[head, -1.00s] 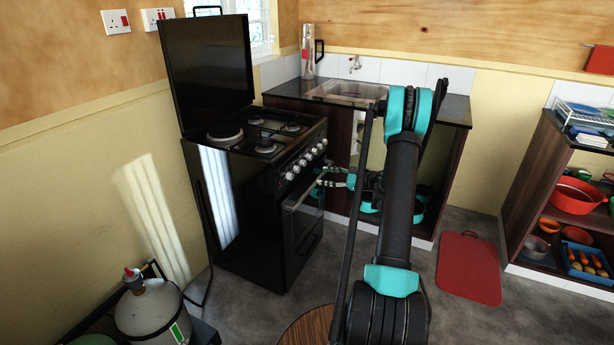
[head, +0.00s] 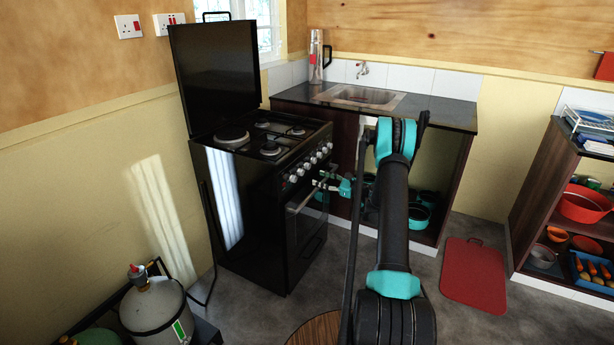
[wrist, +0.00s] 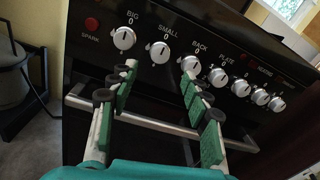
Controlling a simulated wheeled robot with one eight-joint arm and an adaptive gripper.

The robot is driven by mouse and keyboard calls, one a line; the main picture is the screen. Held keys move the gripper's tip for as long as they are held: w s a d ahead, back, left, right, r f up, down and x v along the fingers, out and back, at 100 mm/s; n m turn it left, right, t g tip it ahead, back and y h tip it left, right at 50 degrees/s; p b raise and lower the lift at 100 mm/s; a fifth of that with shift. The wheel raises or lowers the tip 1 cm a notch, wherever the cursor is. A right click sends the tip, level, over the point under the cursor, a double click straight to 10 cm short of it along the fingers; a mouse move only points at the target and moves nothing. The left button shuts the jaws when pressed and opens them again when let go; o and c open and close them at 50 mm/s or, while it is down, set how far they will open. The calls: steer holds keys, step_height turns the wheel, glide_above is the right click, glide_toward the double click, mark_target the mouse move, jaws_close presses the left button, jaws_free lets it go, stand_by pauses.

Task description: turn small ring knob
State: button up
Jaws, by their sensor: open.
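The stove (head: 262,215) is black, with a row of silver knobs along its front panel. In the wrist view the small ring knob (wrist: 160,52) sits under the label SMALL, its pointer near the 0 mark. It is between the BIG knob (wrist: 124,38) on the left and the BACK knob to the right. My gripper (wrist: 160,79) is open and empty, its green-padded fingers pointing at the panel. The small ring knob shows above and between the fingertips, apart from them. In the head view my gripper (head: 322,184) is in front of the stove, near the knobs.
The oven handle (wrist: 160,127) crosses behind and below my fingers, close to them. A red spark button (wrist: 91,24) is left of the knobs. The stove's lid (head: 214,75) stands raised. A sink counter (head: 440,110) is at the right; a gas cylinder (head: 155,310) stands front left.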

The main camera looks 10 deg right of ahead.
mark_target(303, 173)
steer(key=x, duration=0.7)
steer(key=shift+w+a, duration=0.25)
steer(key=shift+w, duration=0.05)
jaws_close()
